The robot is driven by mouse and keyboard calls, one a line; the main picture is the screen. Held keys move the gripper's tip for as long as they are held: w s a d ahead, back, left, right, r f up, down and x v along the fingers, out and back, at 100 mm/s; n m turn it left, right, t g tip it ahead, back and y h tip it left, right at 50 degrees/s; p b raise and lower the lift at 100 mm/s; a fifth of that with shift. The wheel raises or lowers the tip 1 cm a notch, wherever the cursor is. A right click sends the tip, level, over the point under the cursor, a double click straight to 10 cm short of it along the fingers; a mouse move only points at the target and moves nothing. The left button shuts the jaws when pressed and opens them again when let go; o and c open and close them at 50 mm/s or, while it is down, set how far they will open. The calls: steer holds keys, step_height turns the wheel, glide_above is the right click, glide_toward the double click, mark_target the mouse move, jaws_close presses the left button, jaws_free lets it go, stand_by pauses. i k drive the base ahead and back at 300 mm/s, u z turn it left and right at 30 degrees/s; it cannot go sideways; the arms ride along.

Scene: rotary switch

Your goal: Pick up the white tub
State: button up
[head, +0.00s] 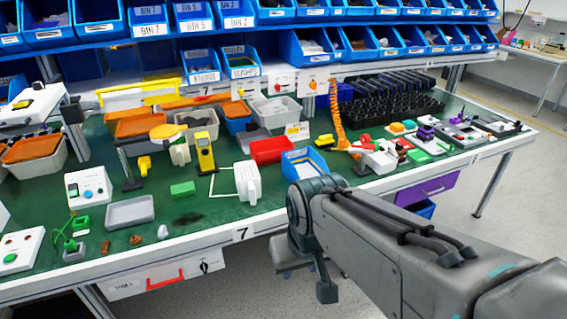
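A white tub (248,183) stands upright on the green bench top, near the front edge, partly within a white marked outline. It looks like a rounded white container; its far side is hidden. My gripper (322,284) hangs at the end of my arm, low in front of the bench edge, to the right of the tub and well apart from it. The gripper is small and dark here, and its fingers cannot be made out clearly. I see nothing held in it.
A blue open bin (305,165) and a red bin (271,150) stand behind and right of the tub. A grey tray (130,211) and a green block (182,189) lie to its left. A yellow device (205,152) stands behind.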

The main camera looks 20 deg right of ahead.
mark_target(247, 175)
steer(key=z, duration=0.95)
steer(key=i, duration=0.4)
steer(key=u, duration=1.65)
